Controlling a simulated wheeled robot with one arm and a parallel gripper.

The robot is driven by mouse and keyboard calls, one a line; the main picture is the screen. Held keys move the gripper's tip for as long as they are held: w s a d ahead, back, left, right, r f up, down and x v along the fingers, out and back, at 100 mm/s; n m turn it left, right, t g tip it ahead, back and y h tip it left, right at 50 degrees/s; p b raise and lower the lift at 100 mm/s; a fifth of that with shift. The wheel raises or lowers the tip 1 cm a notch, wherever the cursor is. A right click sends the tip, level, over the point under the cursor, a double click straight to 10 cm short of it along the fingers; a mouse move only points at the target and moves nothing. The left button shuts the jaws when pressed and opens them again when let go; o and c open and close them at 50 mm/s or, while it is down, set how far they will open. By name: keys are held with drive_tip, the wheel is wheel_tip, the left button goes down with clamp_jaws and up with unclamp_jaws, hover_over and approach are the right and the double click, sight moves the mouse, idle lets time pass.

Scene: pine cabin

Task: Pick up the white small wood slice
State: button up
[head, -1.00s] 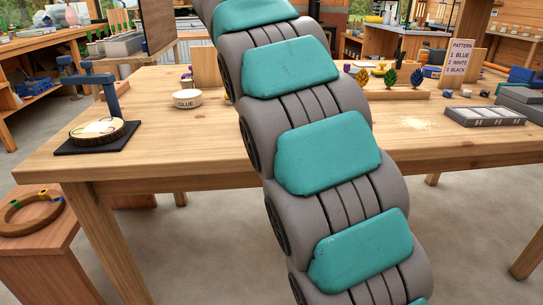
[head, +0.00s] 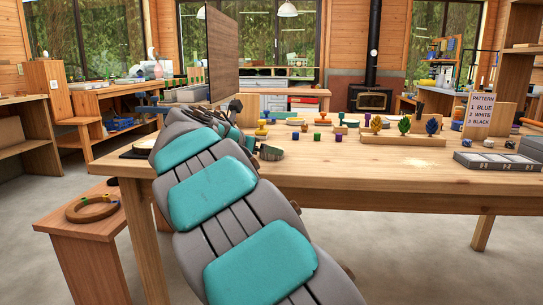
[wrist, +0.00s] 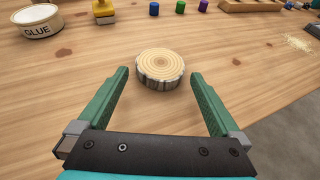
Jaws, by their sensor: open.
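A small round wood slice (wrist: 160,65) lies flat on the table in the wrist view, with a pale ringed top and whitish-grey bark with dark marks. My gripper (wrist: 159,75) is open and empty, its two green fingers spread to the left and right of the slice. The near part of the slice shows between the fingertips and neither finger appears to touch it. In the head view my arm covers much of the table's left part, and I cannot clearly make out the slice there.
A pattern sign (head: 480,112) and a grey tray (head: 497,161) are on the table's right. Bare wood surrounds the slice.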

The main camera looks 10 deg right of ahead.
drive_tip(key=x, duration=0.4)
drive_tip(key=shift+s, duration=0.1)
drive_tip(key=c, duration=1.1)
